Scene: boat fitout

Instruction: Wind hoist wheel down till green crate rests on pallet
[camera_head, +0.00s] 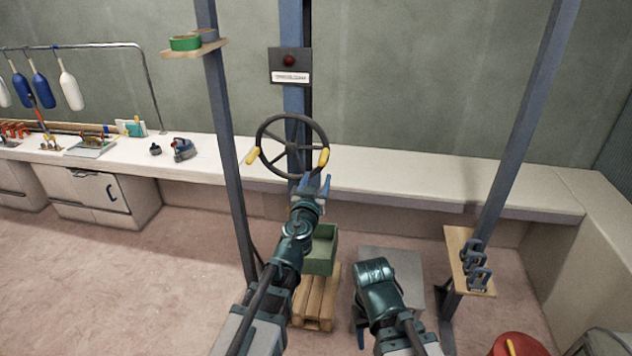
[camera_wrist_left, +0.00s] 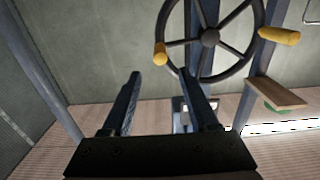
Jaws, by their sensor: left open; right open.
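The hoist wheel (camera_head: 270,124) is a dark spoked wheel on the blue post, with two yellow handles; it also shows in the left wrist view (camera_wrist_left: 210,38). My left gripper (camera_head: 313,182) is open and empty, just below the wheel's right yellow handle (camera_head: 323,157). In the left wrist view that handle (camera_wrist_left: 160,53) appears beyond and between the open fingertips (camera_wrist_left: 159,77). The green crate (camera_head: 321,253) is low behind my left arm, partly hidden. The wooden pallet (camera_head: 316,300) is under it; I cannot tell whether they touch. My right gripper (camera_head: 361,333) is open, low at the right, mostly hidden by its wrist.
A label box with a red lamp (camera_head: 289,61) is above the wheel. Blue-grey posts (camera_head: 228,150) stand either side. A small shelf (camera_head: 468,262) holds dark shackle-like parts at right. A grey block (camera_head: 400,262) stands beside the pallet. A white bench (camera_head: 430,180) runs behind.

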